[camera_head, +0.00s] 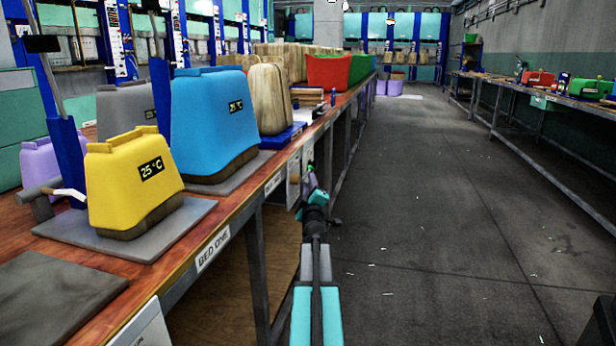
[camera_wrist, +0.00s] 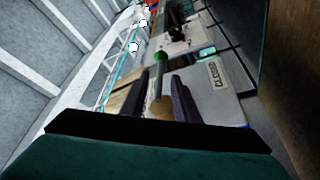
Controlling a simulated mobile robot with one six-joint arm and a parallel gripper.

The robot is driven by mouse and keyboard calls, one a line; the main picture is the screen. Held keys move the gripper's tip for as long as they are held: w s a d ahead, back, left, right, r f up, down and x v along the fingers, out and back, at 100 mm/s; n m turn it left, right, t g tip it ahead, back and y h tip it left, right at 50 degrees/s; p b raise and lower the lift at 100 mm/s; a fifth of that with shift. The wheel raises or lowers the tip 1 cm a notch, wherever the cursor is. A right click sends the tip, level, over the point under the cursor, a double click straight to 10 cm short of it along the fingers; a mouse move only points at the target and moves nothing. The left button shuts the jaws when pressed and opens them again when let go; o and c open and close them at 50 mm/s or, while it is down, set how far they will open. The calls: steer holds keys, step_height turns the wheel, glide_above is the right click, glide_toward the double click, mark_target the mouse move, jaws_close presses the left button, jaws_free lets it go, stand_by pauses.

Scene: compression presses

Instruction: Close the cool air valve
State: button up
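My gripper (camera_head: 313,200) is beside the front edge of the long wooden bench, at the aisle side, near a pale panel (camera_head: 293,188) below the tabletop. In the wrist view its two dark fingers (camera_wrist: 168,98) are apart. A thin rod with a green end (camera_wrist: 160,57) shows between and beyond them; I cannot tell whether they touch it, or whether it is the cool air valve. A grey panel (camera_wrist: 228,100) with a small label lies right of the fingers. No valve can be clearly identified in the head view.
On the bench (camera_head: 165,268) stand a yellow press cover (camera_head: 120,190) marked 25 °C, a blue cover (camera_head: 205,120) and a wooden form (camera_head: 268,100). A bench leg (camera_head: 258,260) stands left of my arm.

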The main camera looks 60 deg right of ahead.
mark_target(308, 172)
steer(key=shift+b+x, duration=0.7)
steer(key=shift+x, duration=2.75)
steer(key=c, duration=0.7)
steer(key=shift+s+r, duration=0.1)
jaws_close()
